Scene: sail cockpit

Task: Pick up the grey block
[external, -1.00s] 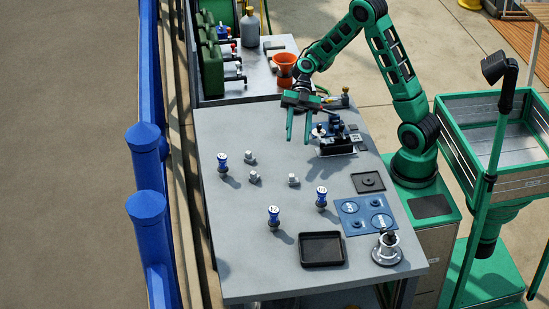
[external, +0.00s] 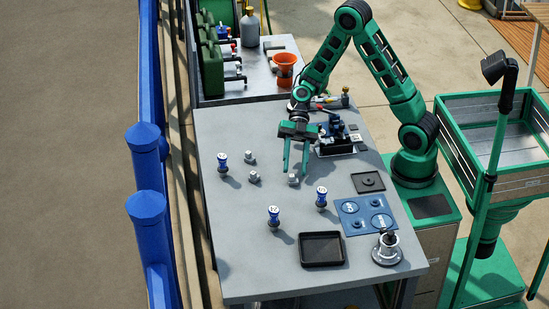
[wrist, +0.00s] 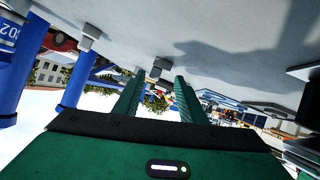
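Several small grey blocks stand on the grey table. One grey block (external: 293,180) is right at my gripper's fingertips. Two more lie to the left, a farther block (external: 249,157) and a nearer block (external: 254,176). My gripper (external: 295,172) points down with its two green fingers apart, just above or around the block nearest to it; I cannot tell which. In the wrist view the open fingers (wrist: 157,86) show with a grey block (wrist: 160,66) in the gap near their tips. Nothing appears gripped. The task does not say which grey block is meant.
Blue-topped pieces stand nearby: one left (external: 222,164), one in front (external: 273,216), one front right (external: 321,197). A black tray (external: 322,235), a blue plate (external: 350,230) and a black device (external: 337,150) are on the table. Bare tabletop lies front left.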

